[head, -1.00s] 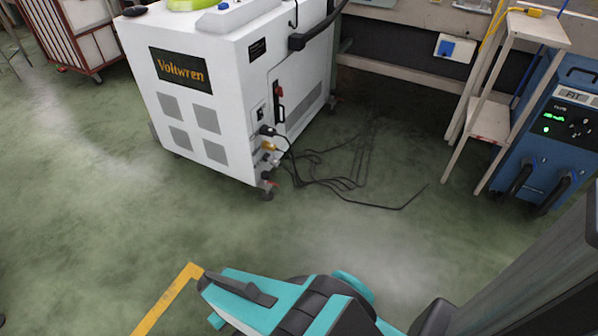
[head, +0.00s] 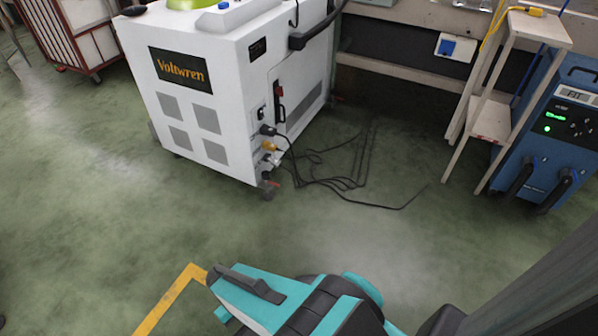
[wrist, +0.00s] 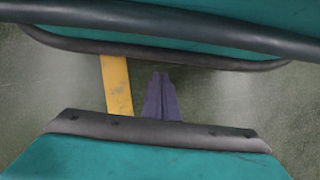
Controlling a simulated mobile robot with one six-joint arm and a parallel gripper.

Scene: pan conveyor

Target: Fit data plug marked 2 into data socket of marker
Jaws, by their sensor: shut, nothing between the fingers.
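A white cabinet (head: 222,85) marked Voltwren stands at the upper left in the head view. Low on its right side are connectors: a black plug (head: 267,130) and a brass-coloured fitting (head: 269,146). Black cables (head: 335,182) run from there over the floor. I cannot make out a plug marked 2 or tell which socket is for data. My gripper (wrist: 160,76) shows in the wrist view as two dark violet fingers closed together, empty, above bare floor. In the head view my teal arm is at the bottom, well apart from the cabinet.
A blue unit (head: 553,140) with black handles stands at the right, beside a light wooden stand (head: 490,118). A red-framed cart (head: 75,35) is at the upper left. A yellow floor line (head: 170,298) lies by my arm. The floor between arm and cabinet is clear.

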